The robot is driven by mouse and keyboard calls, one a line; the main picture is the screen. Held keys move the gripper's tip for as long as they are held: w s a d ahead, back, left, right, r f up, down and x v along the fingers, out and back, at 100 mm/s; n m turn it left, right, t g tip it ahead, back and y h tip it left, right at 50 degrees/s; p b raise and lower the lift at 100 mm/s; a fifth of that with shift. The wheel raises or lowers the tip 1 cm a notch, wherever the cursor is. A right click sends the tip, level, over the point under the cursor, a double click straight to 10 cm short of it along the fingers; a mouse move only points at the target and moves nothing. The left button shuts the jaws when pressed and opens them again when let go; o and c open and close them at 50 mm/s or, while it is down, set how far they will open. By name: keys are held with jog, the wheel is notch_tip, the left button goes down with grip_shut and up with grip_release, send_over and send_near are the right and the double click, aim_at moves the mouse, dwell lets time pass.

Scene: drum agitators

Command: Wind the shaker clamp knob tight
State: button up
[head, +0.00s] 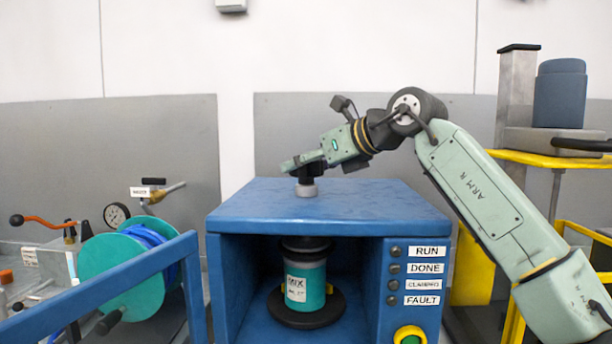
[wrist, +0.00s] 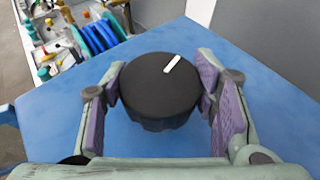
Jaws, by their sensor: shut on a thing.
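The clamp knob (wrist: 158,95) is black and round with a white pointer mark that slants to the upper right in the wrist view. It stands on top of the blue shaker cabinet (head: 330,198), above a grey collar (head: 306,190). My gripper (wrist: 160,92) is shut on the knob, with a purple pad at its left and right sides. In the head view my gripper (head: 305,170) reaches in from the right and hides much of the knob. Inside the cabinet a teal can labelled MIX (head: 307,283) stands upright on a black round base, under a dark clamp plate (head: 306,244).
The cabinet front has RUN, DONE, CLAMPED and FAULT lamps (head: 394,275), all looking dark, and a green button in a yellow ring (head: 409,336). A teal hose reel (head: 125,275) stands at left behind a blue rail (head: 110,285). The cabinet top around the knob is clear.

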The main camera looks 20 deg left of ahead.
jog(key=m+t+h+b, duration=0.1)
jog(key=m+t, duration=0.1)
jog(key=m+t+h+b, duration=0.1)
jog(key=b, duration=0.1)
jog(key=shift+s+f+m+t, duration=0.1)
jog(key=shift+f+m+t, duration=0.1)
jog(key=shift+m+t, duration=0.2)
jog(key=m+t+h, duration=0.2)
jog(key=m+h, duration=0.1)
jog(key=m+t+h, duration=0.1)
jog(key=shift+a+r+h, duration=0.15)
jog(key=shift+r+h, duration=0.15)
jog(key=shift+h, duration=0.1)
jog(key=m+t+h+p, duration=0.1)
jog(key=m+h+p, duration=0.1)
jog(key=m+h, duration=0.3)
jog(key=shift+m+h, duration=0.4)
jog(key=shift+h, duration=0.1)
jog(key=shift+m+h+p, duration=1.15)
jog(key=shift+m+h, duration=0.75)
jog(key=shift+h, duration=0.3)
jog(key=shift+d+f+g, duration=0.1)
jog(key=shift+d+g, duration=0.1)
jog(key=shift+g, duration=0.1)
jog(key=o, duration=1.2)
jog(key=shift+c, duration=0.2)
